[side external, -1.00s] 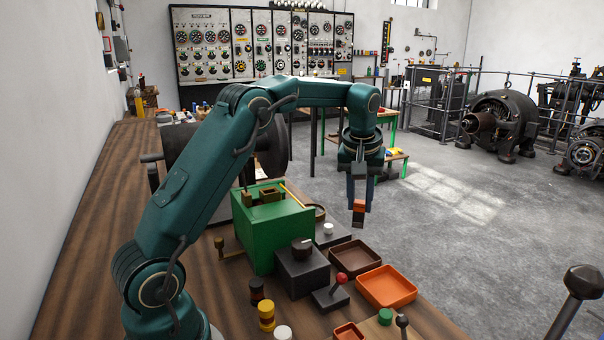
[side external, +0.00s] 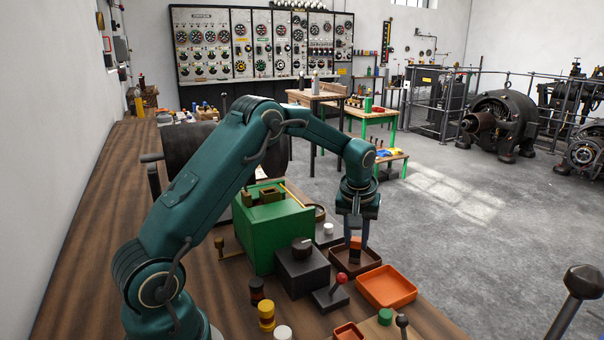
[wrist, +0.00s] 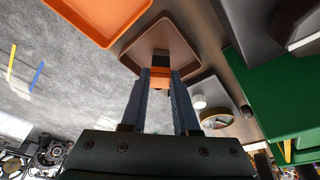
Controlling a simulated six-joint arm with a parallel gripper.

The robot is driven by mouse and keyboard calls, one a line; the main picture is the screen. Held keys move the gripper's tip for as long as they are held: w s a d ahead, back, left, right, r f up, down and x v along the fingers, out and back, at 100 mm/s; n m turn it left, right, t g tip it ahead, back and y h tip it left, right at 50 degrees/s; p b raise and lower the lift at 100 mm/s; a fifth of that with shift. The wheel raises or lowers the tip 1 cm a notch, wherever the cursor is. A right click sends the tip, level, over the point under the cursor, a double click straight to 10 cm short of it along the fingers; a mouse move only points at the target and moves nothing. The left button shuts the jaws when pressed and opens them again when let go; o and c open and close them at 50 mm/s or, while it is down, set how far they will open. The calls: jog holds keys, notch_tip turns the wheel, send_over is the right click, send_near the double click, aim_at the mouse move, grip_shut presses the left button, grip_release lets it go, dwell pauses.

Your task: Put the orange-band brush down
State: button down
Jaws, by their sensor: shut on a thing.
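My gripper (side external: 356,240) is shut on the orange-band brush (side external: 355,251), a small dark block with an orange band. The brush is low over the brown tray (side external: 343,266), at its back part in the side view; I cannot tell whether it touches the tray floor. In the wrist view the brush (wrist: 160,77) sits between the two blue-grey fingers (wrist: 160,88), with the brown tray (wrist: 150,45) beyond it. An orange tray (side external: 386,287) lies beside the brown one and looks empty.
A green box (side external: 270,228) and a dark block with a knob (side external: 302,268) stand left of the trays. A red-knobbed lever (side external: 331,293) is close in front of the brown tray. A white-topped piece (side external: 328,230) stands behind it. The bench edge runs along the right.

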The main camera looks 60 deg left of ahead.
jog(key=shift+f, duration=0.15)
jog(key=c, duration=0.7)
grip_release()
jog(key=v, duration=1.2)
jog(key=s+d+r+m+t+h, duration=0.15)
jog(key=s+d+r+m, duration=0.3)
jog(key=s+d, duration=0.5)
jog(key=shift+s+d+f+m+t+h, duration=0.1)
jog(key=shift+s+d+f+m+t, duration=0.45)
jog(key=shift+s, duration=1.25)
jog(key=shift+s+d+f+m+h, duration=0.15)
jog(key=shift+s+d+f+m, duration=0.15)
jog(key=shift+s+f+m, duration=1.05)
jog(key=shift+s+d+f+m+t+h, duration=0.1)
jog(key=shift+s+d+f+m+t, duration=0.25)
jog(key=shift+s, duration=1.85)
jog(key=shift+r, duration=0.1)
